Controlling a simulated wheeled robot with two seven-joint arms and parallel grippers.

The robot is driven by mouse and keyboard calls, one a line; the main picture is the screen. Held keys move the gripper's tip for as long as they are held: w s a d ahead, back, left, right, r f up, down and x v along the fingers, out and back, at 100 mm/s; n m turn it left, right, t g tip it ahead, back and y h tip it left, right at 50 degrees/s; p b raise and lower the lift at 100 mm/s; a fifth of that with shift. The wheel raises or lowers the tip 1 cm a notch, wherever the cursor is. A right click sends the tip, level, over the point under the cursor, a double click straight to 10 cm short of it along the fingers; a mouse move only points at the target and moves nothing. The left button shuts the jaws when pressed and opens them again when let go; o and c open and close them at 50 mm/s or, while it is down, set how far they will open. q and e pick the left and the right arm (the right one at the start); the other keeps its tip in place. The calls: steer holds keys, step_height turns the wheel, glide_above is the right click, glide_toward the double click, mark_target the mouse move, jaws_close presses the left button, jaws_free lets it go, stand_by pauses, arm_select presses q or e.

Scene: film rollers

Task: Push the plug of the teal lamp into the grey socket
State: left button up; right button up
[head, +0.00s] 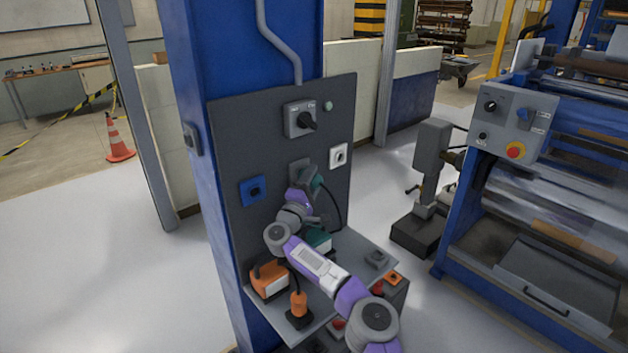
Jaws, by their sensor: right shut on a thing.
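The grey socket (298,164) is on the dark upright panel, between the blue and white sockets, and is partly hidden by my right gripper. My right gripper (312,189) is up at the panel in front of it, shut on the teal plug (318,181). A dark cord hangs from the plug in a loop on the right. I cannot tell whether the plug touches the socket or is in it. The teal lamp (320,240) stands on the shelf below, partly hidden behind my right arm. My left gripper is out of view.
A blue socket (253,191) and a white socket (338,156) flank the grey one. A rotary switch (301,120) is above. An orange lamp (269,280) and an orange plug (299,304) are on the shelf (348,250). The shelf's right part holds a small dark block (377,259).

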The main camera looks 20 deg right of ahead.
steer(key=o, duration=1.2)
steer(key=shift+w, duration=0.1)
steer(key=shift+o, duration=0.2)
